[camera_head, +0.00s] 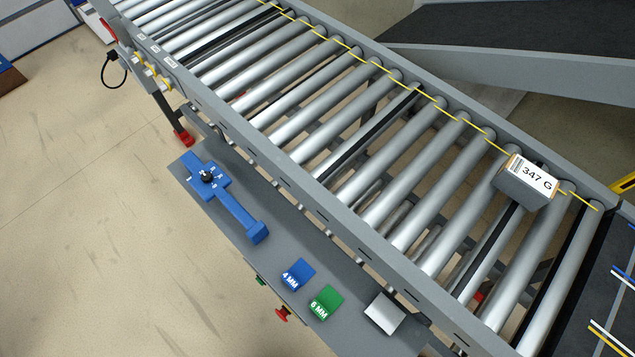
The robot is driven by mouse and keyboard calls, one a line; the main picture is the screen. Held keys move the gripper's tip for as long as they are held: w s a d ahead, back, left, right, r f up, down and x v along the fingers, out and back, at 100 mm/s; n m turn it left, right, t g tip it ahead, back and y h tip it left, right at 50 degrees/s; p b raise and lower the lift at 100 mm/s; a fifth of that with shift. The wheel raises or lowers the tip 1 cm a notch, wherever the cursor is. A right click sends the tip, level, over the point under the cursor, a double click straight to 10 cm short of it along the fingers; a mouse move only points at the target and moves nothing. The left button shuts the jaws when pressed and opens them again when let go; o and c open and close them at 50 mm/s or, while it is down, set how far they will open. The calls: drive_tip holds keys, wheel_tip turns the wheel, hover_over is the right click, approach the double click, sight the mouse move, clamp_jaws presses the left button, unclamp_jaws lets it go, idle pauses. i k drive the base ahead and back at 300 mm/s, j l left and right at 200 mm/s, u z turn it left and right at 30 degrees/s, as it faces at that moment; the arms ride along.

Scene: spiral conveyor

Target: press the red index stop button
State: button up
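A red mushroom-shaped button (283,314) sticks out from the front edge of the grey shelf at the lower middle. A small green button (261,281) sits on the same edge, up and left of it. No readable label shows beside the red button, so I cannot tell from lettering whether it is the index stop. My gripper is not in view.
The grey shelf (225,215) carries a blue tool (225,200), a blue "4 MM" block (298,274), a green "6 MM" block (326,302) and a white block (384,313). The roller conveyor (330,110) holds a "347 G" box (528,183). Floor at left is clear.

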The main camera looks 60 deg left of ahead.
sight(281, 316)
drive_tip(key=l+u, duration=0.1)
drive_tip(key=u, duration=0.4)
drive_tip(key=k+l+u, duration=0.1)
drive_tip(key=u, duration=0.35)
drive_tip(key=k+u, duration=0.15)
drive_tip(key=u, duration=0.35)
drive_tip(key=k+l, duration=0.15)
drive_tip(key=k, duration=0.15)
drive_tip(key=k+l, duration=0.15)
drive_tip(key=k, duration=0.15)
drive_tip(key=u, duration=0.05)
